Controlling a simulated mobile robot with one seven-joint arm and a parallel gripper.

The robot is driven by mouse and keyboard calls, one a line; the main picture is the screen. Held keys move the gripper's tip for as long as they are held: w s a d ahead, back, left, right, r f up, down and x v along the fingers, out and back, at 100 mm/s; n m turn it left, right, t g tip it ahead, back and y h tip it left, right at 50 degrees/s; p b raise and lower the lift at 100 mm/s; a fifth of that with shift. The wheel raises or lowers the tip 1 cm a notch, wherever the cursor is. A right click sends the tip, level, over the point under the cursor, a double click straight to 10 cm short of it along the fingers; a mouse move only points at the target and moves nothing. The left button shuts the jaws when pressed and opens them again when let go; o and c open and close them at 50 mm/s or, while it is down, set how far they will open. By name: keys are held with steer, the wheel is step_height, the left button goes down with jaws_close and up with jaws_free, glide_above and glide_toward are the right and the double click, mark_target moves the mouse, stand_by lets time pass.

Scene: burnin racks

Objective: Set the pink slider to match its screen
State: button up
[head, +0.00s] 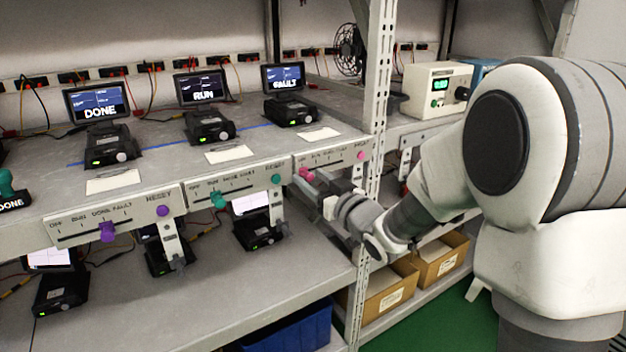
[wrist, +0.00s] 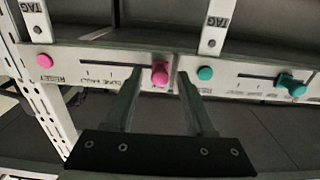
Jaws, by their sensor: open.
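The pink slider knob (head: 305,174) sits at the left end of its slot on the right-hand panel (head: 336,160), by the small OFF end of the scale. It also shows in the wrist view (wrist: 160,74), where the panel appears turned around. The screen (head: 283,77) above that panel reads FAULT. My gripper (wrist: 161,84) is open, with one finger on each side of the pink knob; I cannot tell whether either finger touches it. In the head view my gripper (head: 318,188) reaches the panel from the front right.
A pink button (head: 361,155) is at the panel's right end. The teal slider (head: 218,200) and purple slider (head: 107,232) are on panels to the left, under RUN (head: 202,88) and DONE (head: 97,101) screens. A metal post (head: 378,80) stands right of the pink panel.

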jaws_close()
stand_by(1.3)
